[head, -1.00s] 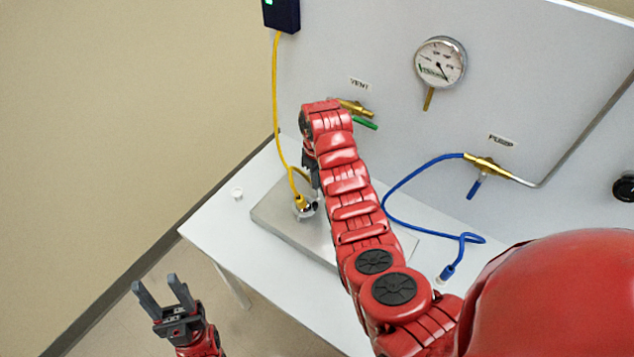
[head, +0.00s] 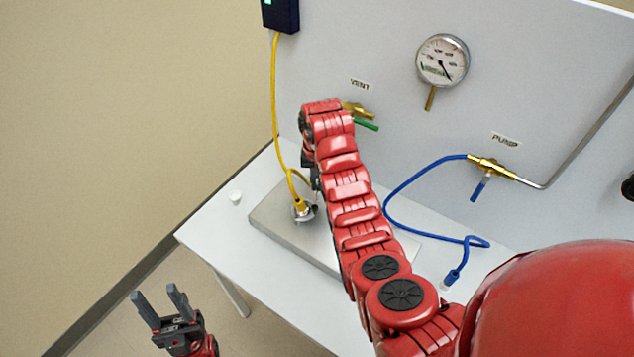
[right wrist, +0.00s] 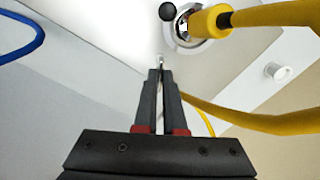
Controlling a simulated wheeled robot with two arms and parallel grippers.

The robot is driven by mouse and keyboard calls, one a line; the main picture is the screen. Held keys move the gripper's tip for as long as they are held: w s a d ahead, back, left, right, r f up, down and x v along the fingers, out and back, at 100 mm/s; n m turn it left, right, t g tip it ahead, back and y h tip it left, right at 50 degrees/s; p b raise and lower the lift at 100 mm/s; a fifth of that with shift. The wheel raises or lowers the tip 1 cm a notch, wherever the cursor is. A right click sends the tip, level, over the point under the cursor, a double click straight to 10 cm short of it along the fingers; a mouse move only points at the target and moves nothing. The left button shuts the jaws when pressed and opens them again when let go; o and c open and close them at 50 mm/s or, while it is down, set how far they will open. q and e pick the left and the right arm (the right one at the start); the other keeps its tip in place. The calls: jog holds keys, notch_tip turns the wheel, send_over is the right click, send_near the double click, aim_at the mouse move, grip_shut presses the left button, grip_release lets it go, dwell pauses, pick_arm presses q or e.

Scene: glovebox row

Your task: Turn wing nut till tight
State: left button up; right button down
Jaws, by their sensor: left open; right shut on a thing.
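My right gripper (right wrist: 160,72) is shut, its two fingers close together, with a small pale metal piece (right wrist: 160,58) at the tips, likely the wing nut; its shape is too small to make out. Beside it is the round silver clamp fitting (right wrist: 184,28) with a black knob (right wrist: 167,11) on its near side. The yellow hose's end (right wrist: 207,21) sits on this fitting. In the head view the fitting (head: 304,213) shows beside my right arm, which hides most of the right gripper. My left gripper (head: 155,291) is open and empty, low at left, off the table.
The fitting stands on a metal plate (head: 270,220) on a white table (head: 214,228). A small white cup (head: 235,198) stands left of the plate. A blue hose (head: 393,185) lies at right. The panel behind has a gauge (head: 442,61), a vent valve (head: 357,109) and a pump valve (head: 492,168).

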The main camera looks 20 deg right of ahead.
jog(key=m, duration=1.3)
jog(key=shift+s+m, duration=0.1)
jog(key=shift+m, duration=0.3)
jog(key=m, duration=0.5)
jog(key=shift+m, duration=2.4)
jog(key=c, duration=1)
grip_release()
